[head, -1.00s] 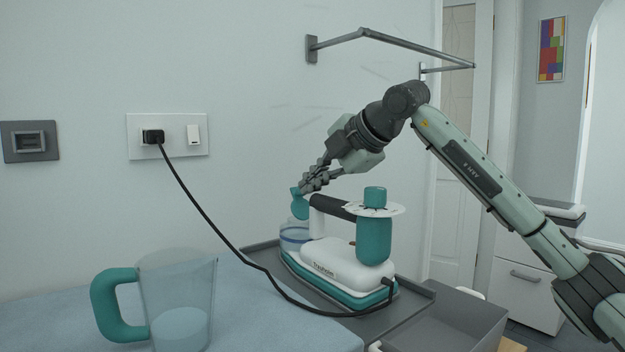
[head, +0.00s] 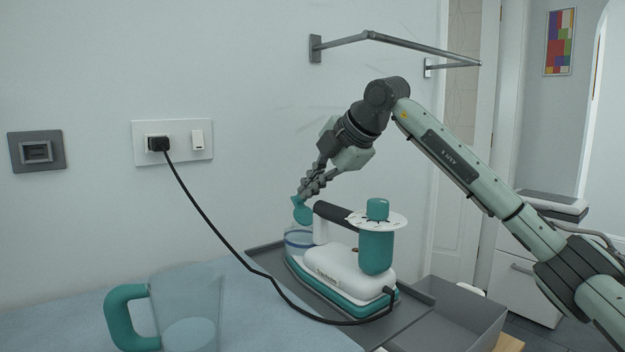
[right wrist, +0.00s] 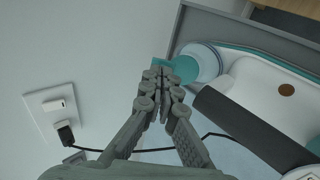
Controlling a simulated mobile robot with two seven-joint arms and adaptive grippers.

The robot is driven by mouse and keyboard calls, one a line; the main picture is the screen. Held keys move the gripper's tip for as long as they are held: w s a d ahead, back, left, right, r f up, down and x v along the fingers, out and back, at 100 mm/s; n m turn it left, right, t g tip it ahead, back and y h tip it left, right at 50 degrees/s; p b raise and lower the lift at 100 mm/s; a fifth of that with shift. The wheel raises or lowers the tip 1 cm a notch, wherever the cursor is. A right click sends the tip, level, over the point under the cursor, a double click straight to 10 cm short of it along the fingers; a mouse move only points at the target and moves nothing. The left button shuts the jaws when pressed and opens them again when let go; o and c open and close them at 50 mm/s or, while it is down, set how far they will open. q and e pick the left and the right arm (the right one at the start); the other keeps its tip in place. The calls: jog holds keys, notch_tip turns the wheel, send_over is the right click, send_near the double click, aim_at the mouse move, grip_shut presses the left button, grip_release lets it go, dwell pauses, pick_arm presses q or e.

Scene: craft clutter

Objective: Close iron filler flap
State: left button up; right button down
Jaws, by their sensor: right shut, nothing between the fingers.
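The iron (head: 345,271) is white and teal and stands on a grey tray, its dark handle (head: 338,214) toward the wall side. The teal filler flap (head: 302,211) stands raised at the iron's left end, above the clear blue-tinted tank (head: 298,240). It also shows in the right wrist view (right wrist: 187,69). My right gripper (head: 303,195) is shut and empty, fingers pointing down at the flap's upper edge. In the right wrist view its fingertips (right wrist: 163,70) are beside or against the flap; contact is unclear. My left gripper is out of view.
A black cord (head: 217,225) runs from the wall socket (head: 172,142) to the iron. A clear jug (head: 189,300) with a teal handle stands front left on the blue cloth. A grey open bin (head: 455,318) is right of the iron.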

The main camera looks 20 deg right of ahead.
jog(key=shift+w+a+p, duration=0.15)
jog(key=shift+w+p, duration=0.15)
jog(key=shift+w, duration=0.25)
jog(key=shift+w+a+f, duration=0.25)
jog(key=shift+w, duration=0.3)
jog(key=shift+w+a+f, duration=0.15)
jog(key=shift+w+f, duration=0.15)
jog(key=shift+w, duration=0.15)
jog(key=shift+x, duration=0.8)
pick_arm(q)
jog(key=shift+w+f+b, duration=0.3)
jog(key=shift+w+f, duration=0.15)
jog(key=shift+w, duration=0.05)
pick_arm(e)
jog(key=shift+w, duration=0.35)
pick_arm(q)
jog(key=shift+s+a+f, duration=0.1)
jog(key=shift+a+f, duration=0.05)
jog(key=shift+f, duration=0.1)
pick_arm(e)
jog(key=shift+s+f, duration=0.1)
